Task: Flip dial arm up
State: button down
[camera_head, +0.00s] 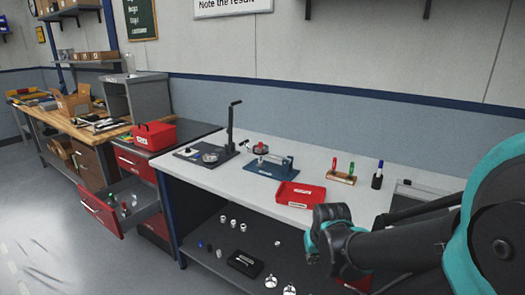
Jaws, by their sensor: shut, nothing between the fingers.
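On the white bench (250,190), a dark base plate (190,154) carries a tall black post (231,125) with a short arm at its top. A small round piece (211,157) lies on that plate by the post. To its right, a blue fixture (270,168) carries a round red-and-dark piece (260,149) at its upper left and a grey-blue block on its right. Which of these is the dial arm is too small to tell. My arm reaches in from the right, its dark front joint before the bench's front edge. No gripper fingers can be made out.
A red tray (300,195), a wooden holder (341,178) with red and green handles and a dark bottle (377,176) stand on the bench. Loose parts and a black tray (245,263) lie on the lower shelf. A drawer (125,200) stands open at left.

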aim_at(265, 153)
jog(key=i+j+u, duration=0.2)
jog(key=u, duration=0.15)
jog(key=i+j+u, duration=0.2)
jog(key=u, duration=0.15)
jog(key=i+j+u, duration=0.35)
jog(key=k+l, duration=0.05)
jog(key=k, duration=0.05)
